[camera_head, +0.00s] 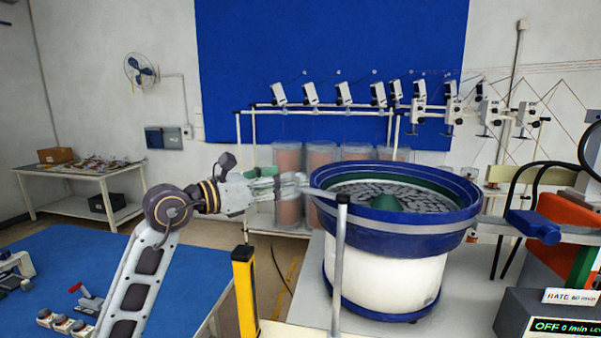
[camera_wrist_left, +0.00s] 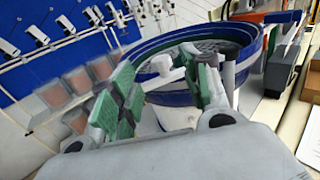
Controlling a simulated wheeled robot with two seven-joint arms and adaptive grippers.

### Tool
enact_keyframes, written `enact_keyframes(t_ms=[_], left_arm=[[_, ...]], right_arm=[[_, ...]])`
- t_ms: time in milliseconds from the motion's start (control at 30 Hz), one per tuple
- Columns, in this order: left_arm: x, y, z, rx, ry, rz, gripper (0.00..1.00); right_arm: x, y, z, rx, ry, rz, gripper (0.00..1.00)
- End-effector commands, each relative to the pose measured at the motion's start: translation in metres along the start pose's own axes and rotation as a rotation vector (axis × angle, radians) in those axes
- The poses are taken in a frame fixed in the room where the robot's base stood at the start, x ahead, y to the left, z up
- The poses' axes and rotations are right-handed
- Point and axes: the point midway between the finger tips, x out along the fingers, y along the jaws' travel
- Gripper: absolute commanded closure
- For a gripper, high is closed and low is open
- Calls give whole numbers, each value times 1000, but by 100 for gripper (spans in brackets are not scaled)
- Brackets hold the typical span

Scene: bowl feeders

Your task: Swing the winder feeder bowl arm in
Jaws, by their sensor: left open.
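The feeder bowl (camera_head: 400,240), blue-rimmed and full of small grey parts, stands on a white drum base. A thin grey arm (camera_head: 322,193) projects left from the bowl's near-left rim, beside a dark-capped grey post (camera_head: 340,250). My left gripper (camera_head: 303,181) is open at the arm's outer end. In the left wrist view, the green-padded fingers of my left gripper (camera_wrist_left: 163,85) are spread, with a pale piece (camera_wrist_left: 165,66) showing between them and the bowl (camera_wrist_left: 240,45) behind. I cannot tell whether a finger touches the arm. My right gripper is not in view.
A yellow post (camera_head: 245,290) stands in front of the bowl's left side. A control box reading OFF (camera_head: 550,318) is at the lower right. A blue-topped table (camera_head: 60,255) holds small devices at left. A rack with several spindles (camera_head: 345,110) is behind.

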Motion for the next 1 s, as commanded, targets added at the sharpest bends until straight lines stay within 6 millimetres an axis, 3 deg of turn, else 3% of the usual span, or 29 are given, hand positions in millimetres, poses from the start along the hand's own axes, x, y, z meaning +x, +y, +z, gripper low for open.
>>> enact_keyframes(t_ms=[500,1000], left_arm=[[57,0,1,-1,0,-1,53],[70,0,0,0,0,0,53]], right_arm=[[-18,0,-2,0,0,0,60],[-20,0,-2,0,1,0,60]])
